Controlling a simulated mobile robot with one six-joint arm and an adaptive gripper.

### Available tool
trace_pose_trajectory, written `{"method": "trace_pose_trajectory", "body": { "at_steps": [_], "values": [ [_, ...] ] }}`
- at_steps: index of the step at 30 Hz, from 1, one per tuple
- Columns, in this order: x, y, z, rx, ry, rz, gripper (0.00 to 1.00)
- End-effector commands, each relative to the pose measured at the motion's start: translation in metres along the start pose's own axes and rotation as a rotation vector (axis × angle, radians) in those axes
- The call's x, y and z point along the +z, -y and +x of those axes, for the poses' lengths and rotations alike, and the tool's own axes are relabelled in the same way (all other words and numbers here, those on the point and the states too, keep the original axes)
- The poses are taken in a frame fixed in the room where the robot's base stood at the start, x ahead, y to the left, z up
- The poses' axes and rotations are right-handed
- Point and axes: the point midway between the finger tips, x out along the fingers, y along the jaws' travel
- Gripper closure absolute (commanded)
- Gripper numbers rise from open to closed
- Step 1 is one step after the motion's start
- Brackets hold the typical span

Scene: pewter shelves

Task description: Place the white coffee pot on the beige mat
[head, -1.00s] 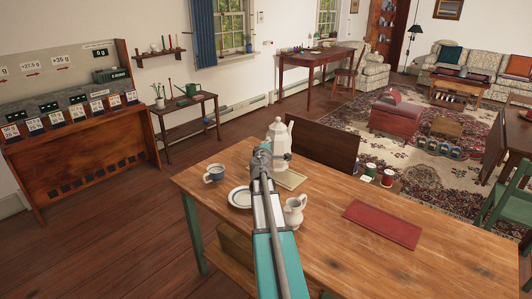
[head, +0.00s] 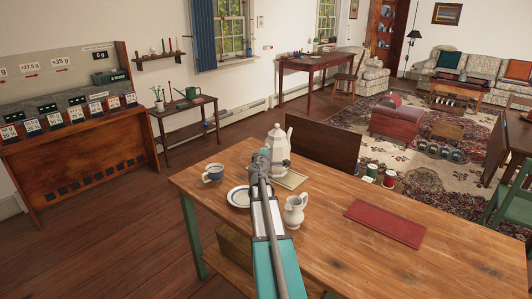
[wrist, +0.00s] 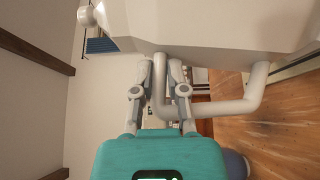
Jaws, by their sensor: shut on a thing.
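The white coffee pot (head: 279,148) stands upright in the head view, over or on the back-left part of the beige mat (head: 293,181). Whether its base touches the mat cannot be told. My gripper (head: 266,155) is at the pot's near left side, partly hidden by my arm. In the wrist view the fingers of my gripper (wrist: 162,80) close around one upright of the pot's white handle (wrist: 215,110). The pot's body (wrist: 220,30) fills the top of that view.
On the wooden table (head: 330,245), a blue-and-white mug (head: 212,173) and a plate (head: 238,196) stand left of my arm. A white pitcher (head: 295,211) stands close to its right. A red mat (head: 385,223) lies further right. The table's front right is clear.

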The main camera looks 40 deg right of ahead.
Motion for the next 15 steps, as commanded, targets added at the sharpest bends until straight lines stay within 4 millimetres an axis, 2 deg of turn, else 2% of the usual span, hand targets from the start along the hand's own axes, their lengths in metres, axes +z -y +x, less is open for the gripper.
{"method": "trace_pose_trajectory", "body": {
  "at_steps": [9,10,15],
  "values": [
    [-0.0003,0.0011,-0.0001,0.001,0.000,-0.003,1.00],
    [-0.0003,0.0010,-0.0001,0.000,0.000,0.000,0.78],
    [-0.0005,0.0007,-0.0001,0.000,-0.001,0.000,0.48]
  ]
}}
